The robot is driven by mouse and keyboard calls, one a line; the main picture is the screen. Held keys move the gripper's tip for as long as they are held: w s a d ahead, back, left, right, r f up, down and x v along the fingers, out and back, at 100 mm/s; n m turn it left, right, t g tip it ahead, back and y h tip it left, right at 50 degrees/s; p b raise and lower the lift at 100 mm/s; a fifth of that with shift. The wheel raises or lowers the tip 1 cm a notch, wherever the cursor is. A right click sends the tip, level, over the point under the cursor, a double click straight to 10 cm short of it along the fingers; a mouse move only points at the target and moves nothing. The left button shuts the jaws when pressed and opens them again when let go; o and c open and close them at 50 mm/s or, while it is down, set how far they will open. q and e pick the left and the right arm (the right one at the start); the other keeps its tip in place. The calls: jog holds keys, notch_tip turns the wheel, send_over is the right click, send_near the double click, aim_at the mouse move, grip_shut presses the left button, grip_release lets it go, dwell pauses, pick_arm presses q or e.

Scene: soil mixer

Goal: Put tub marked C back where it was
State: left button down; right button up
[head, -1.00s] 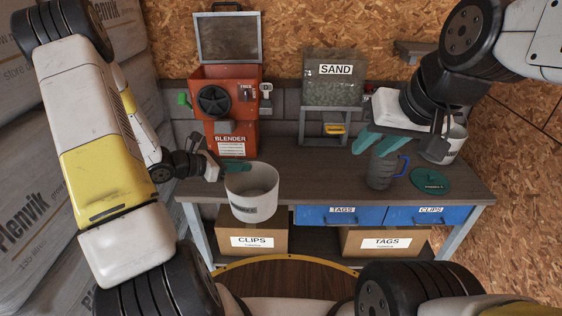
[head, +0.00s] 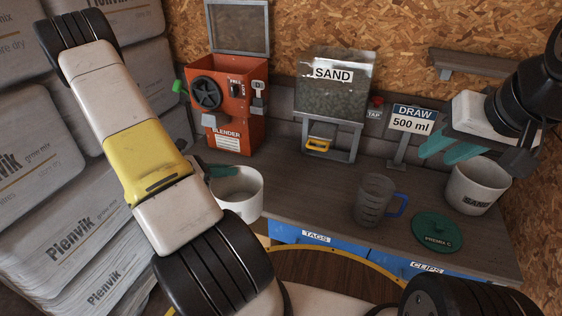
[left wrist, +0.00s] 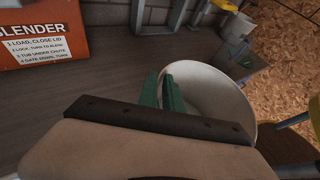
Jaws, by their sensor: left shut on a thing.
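A white tub (head: 240,206) is at the left front of the bench, below the blender. My left gripper (head: 222,171) is shut on its rim. In the left wrist view the green fingers (left wrist: 162,92) pinch the near wall of the tub (left wrist: 212,98), which looks empty inside. Its marking is hidden, and I cannot tell whether it touches the bench. A green lid (head: 437,232) reading PHEDRA C lies at the bench's right front. My right gripper (head: 450,149) is open and empty, above and left of a second white tub (head: 479,188) with a dark label.
The orange blender (head: 227,110) stands at back left, with the sand hopper (head: 334,90) to its right. A DRAW 500 ml sign (head: 411,120) stands behind a grey jug (head: 374,199) with a blue handle. The bench middle (head: 305,195) is clear. Stacked bags (head: 65,170) fill the left.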

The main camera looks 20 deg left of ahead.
pick_arm(q)
jog(key=w+f, duration=0.2)
jog(key=w, duration=0.6)
jog(key=w+f, duration=0.3)
jog(key=w, duration=0.4)
jog(key=shift+w+a, duration=0.2)
jog(key=shift+w, duration=0.15)
jog(key=c, duration=1.5)
grip_release()
jog(key=shift+f, duration=0.1)
